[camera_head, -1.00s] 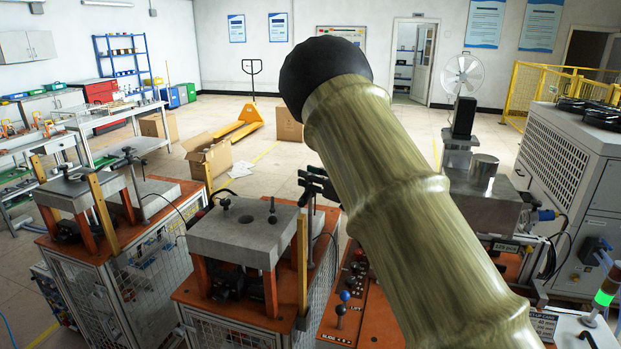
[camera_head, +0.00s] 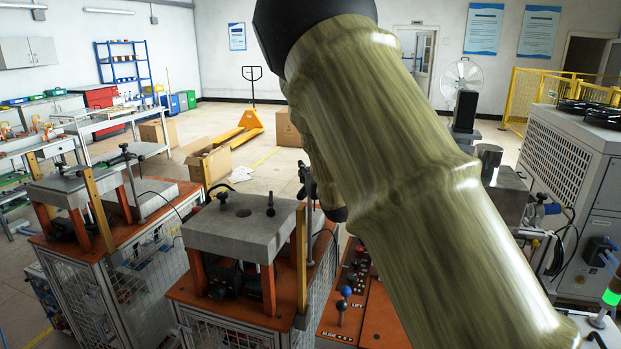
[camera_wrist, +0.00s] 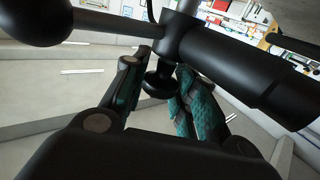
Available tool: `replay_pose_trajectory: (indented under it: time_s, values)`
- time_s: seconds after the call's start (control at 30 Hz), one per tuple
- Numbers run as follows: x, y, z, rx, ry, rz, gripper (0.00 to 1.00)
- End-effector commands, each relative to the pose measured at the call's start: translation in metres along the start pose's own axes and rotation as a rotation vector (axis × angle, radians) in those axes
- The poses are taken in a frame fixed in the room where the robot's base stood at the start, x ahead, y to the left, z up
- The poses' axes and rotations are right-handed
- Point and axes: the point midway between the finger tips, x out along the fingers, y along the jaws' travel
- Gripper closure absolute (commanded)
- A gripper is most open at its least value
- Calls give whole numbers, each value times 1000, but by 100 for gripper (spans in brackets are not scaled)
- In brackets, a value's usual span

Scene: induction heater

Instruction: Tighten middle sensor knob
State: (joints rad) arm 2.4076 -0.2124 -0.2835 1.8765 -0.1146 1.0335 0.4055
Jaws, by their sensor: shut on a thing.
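In the wrist view, a black knob (camera_wrist: 160,82) sits on a dark clamp body joined to a thick black cylinder (camera_wrist: 245,70) and a thin rod. My gripper (camera_wrist: 160,92) has its two teal-padded fingers on either side of the knob and is shut on it. In the head view, the middle sensor stand (camera_head: 310,235) rises beside the middle press-like unit (camera_head: 245,228). Its dark upper part (camera_head: 306,185) shows left of my arm. My arm hides most of the gripper there.
A similar unit (camera_head: 75,188) with its own sensor stand (camera_head: 133,175) stands to the left. An orange control panel (camera_head: 375,318) with knobs lies below my arm. A large grey cabinet (camera_head: 565,165) stands right.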

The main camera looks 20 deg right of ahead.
Motion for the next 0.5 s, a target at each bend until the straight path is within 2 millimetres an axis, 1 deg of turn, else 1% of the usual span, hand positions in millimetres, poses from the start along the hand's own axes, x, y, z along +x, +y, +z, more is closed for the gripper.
replay_pose_trajectory:
  time_s: [0.23,0.5]
  values:
    - [0,0,0,0,3,79,96]
    - [0,1,-1,-1,1,105,96]
